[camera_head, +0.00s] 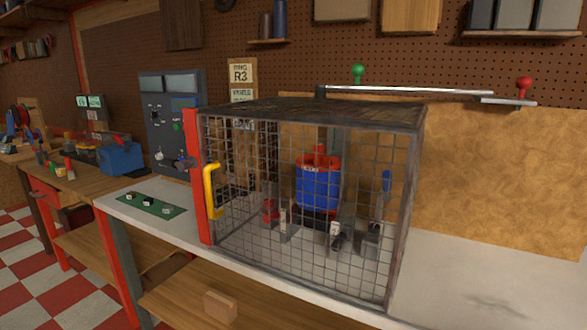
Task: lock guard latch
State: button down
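The guard (398,215) is a wire-mesh cage with a dark frame, standing on the light bench top. Its front mesh panel looks closed against a red post (202,225) at the left corner. A yellow handle (209,190) is on the panel's left edge, beside the post. Inside the cage, a blue cylinder with a red rim (318,186) shows through the mesh. My gripper is not in view.
A grey control cabinet (158,95) stands behind left of the cage. A green board (145,205) with small parts lies on the bench at left. A bar with a red knob (524,83) and a green knob (358,71) are above the cage. The bench at right is clear.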

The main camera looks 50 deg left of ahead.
aim_at(174, 163)
jog(key=j+u, duration=0.15)
jog(key=u, duration=2.65)
jog(key=i+j+z, duration=0.1)
jog(key=z, duration=0.35)
jog(key=i+j+z, duration=0.1)
jog(key=j+z, duration=0.15)
jog(key=z, duration=0.2)
jog(key=j+z, duration=0.2)
jog(key=z, duration=0.2)
jog(key=j+z, duration=0.25)
jog(key=j, duration=0.55)
jog(key=j+z, duration=0.2)
jog(key=j, duration=0.55)
jog(key=j+z, duration=0.25)
jog(key=j, duration=0.55)
jog(key=k+j, duration=0.1)
jog(key=j, duration=0.8)
jog(key=k+j, duration=0.15)
jog(key=j, duration=0.3)
